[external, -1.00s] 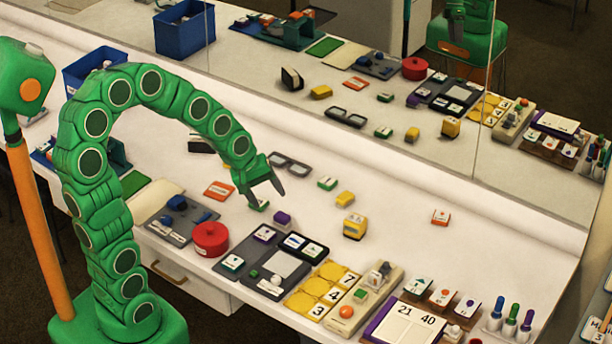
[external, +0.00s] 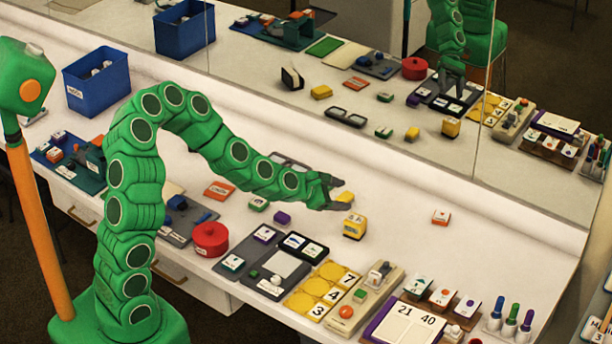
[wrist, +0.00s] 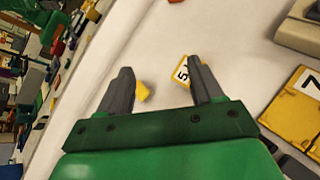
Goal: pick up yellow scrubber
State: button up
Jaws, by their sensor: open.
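A small plain yellow block (external: 346,197), which looks like the yellow scrubber, lies on the white table right at my fingertips. My gripper (external: 337,193) is open beside it and partly covers it. In the wrist view the yellow scrubber (wrist: 142,91) shows between the grey fingers of my gripper (wrist: 160,68), close to the left finger, which hides part of it. I cannot tell whether they touch. A larger yellow block with a white label (external: 354,227) stands just nearer; in the wrist view this labelled block (wrist: 183,72) is partly behind the right finger.
A red round container (external: 210,239), a purple block (external: 282,217) and a green block (external: 258,203) lie to the left. Trays and a yellow number board (external: 320,290) fill the front. A mirror (external: 400,90) stands behind. The table right of my gripper is mostly clear.

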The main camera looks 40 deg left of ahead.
aim_at(341, 199)
jog(key=w+a+f+n+t+y, duration=0.1)
jog(key=a+f+n, duration=0.1)
jog(key=n, duration=0.1)
jog(key=w+a+f+n+y, duration=0.1)
jog(key=a+f+n, duration=0.1)
jog(key=f+n, duration=0.1)
jog(key=w+a+f+n+t+y, duration=0.1)
jog(key=w+a+f+n+y, duration=0.1)
jog(key=f+n, duration=0.1)
jog(key=shift+w+a+f+t, duration=0.1)
jog(key=shift+a+f+t, duration=0.05)
jog(key=shift+t, duration=0.15)
jog(key=shift+w+a+f+n+y, duration=0.1)
jog(key=shift+a+f+n+y, duration=0.3)
jog(key=shift+a+n, duration=0.1)
jog(key=shift+x, duration=1.2)
jog(key=shift+w+d+f, duration=0.1)
jog(key=shift+w+f, duration=0.95)
jog(key=shift+w, duration=0.3)
jog(key=shift+x, duration=1)
jog(key=shift+r, duration=0.1)
jog(key=shift+c, duration=0.2)
jog(key=c, duration=1)
jog(key=shift+c, duration=0.2)
